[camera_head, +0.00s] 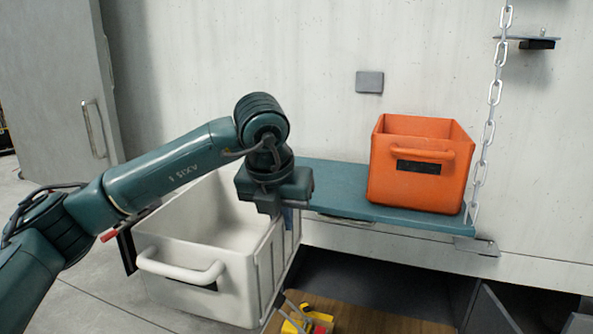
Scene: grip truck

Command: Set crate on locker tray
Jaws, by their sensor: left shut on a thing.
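A white crate (178,252) with a bar handle on its near side hangs at a slight tilt left of the locker tray. My left gripper (277,210) is over the crate's right rim and shut on the crate; its fingertips are partly hidden. The teal locker tray (345,192) juts from the pale wall, its left end behind my gripper. An orange crate (412,190) stands upright on the tray's right part. I cannot tell whether the white crate touches the tray. The right gripper is not in view.
A chain (490,110) runs down to the tray's right end. Below the tray is an open compartment with a wooden floor (370,320) and a yellow and red item (305,320). The tray's middle, left of the orange crate, is bare. A grey door (55,80) stands at left.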

